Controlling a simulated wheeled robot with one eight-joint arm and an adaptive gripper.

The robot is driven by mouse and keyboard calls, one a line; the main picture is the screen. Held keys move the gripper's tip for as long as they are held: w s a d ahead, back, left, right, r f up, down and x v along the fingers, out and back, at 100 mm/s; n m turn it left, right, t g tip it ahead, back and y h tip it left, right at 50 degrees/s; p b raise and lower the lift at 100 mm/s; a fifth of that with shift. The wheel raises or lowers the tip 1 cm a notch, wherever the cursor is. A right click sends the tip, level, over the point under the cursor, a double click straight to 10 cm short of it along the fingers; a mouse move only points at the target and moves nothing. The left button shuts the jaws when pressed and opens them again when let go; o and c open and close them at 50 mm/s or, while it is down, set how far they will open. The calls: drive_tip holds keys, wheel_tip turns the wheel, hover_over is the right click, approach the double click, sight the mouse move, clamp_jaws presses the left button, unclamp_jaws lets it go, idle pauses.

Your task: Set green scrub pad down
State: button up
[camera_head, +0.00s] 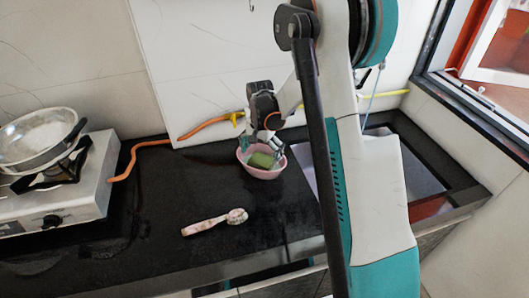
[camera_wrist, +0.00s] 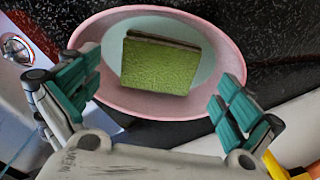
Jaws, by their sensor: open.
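The green scrub pad (camera_wrist: 160,65) lies inside a pink bowl (camera_wrist: 118,103) with a pale blue-green inside. In the head view the pad (camera_head: 262,160) shows inside the bowl (camera_head: 262,174) on the dark counter. My gripper (camera_wrist: 153,98) is open, with one teal-padded finger on each side of the bowl's near part in the wrist view. The fingers stand apart from the pad, and nothing is between them in a grip. In the head view my gripper (camera_head: 264,145) is over the bowl and partly hides it.
A stove (camera_head: 60,195) with a metal pan (camera_head: 40,140) stands at the left. An orange hose (camera_head: 205,124) runs along the wall. The sink (camera_head: 400,165) is at the right.

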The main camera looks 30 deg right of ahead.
sight(261, 159)
wheel_tip(261, 159, up, 7)
drive_tip(key=p, duration=0.3)
drive_tip(key=shift+p, duration=0.4)
